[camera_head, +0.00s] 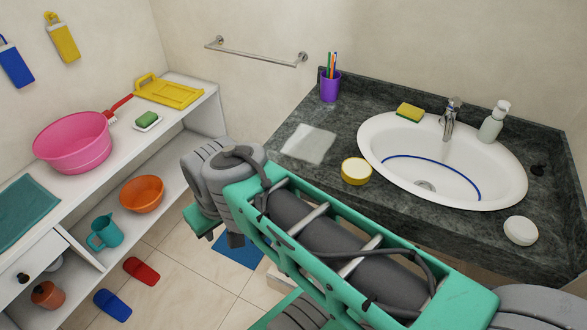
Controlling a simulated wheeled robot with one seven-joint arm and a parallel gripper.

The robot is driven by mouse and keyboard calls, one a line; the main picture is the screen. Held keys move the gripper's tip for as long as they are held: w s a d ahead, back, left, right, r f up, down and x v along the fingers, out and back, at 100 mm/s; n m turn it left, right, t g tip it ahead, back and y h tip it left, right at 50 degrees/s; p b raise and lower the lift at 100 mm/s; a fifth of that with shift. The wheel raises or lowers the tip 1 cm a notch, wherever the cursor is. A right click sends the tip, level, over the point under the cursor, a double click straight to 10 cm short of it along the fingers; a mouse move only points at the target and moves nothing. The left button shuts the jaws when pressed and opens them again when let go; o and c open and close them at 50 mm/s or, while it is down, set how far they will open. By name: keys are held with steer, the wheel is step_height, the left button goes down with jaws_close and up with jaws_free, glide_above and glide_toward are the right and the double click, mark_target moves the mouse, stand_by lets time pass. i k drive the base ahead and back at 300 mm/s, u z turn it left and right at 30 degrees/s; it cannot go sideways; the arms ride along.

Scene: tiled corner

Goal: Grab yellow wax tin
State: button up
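The yellow wax tin (356,172) is a low round tin with a pale top and yellow side. It sits on the dark stone counter (342,122), left of the white sink basin (376,160). My arm crosses the front of the picture from lower right to the wrist left of the counter. My gripper (220,235) seems to hang below that wrist, mostly hidden by the arm, well left of the tin and apart from it. Its fingers do not show clearly enough to tell open from shut.
A white cloth (309,144) lies left of the tin. A purple cup (330,87) with brushes stands behind. A sponge (410,112), faucet (450,120), soap dispenser (492,124) and white round item (521,230) surround the basin. White shelves (190,112) stand left.

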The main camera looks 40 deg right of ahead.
mark_target(355, 171)
steer(key=u, duration=0.6)
steer(key=k, duration=1)
steer(key=z, duration=0.45)
steer(key=i, duration=0.4)
steer(key=u, duration=0.05)
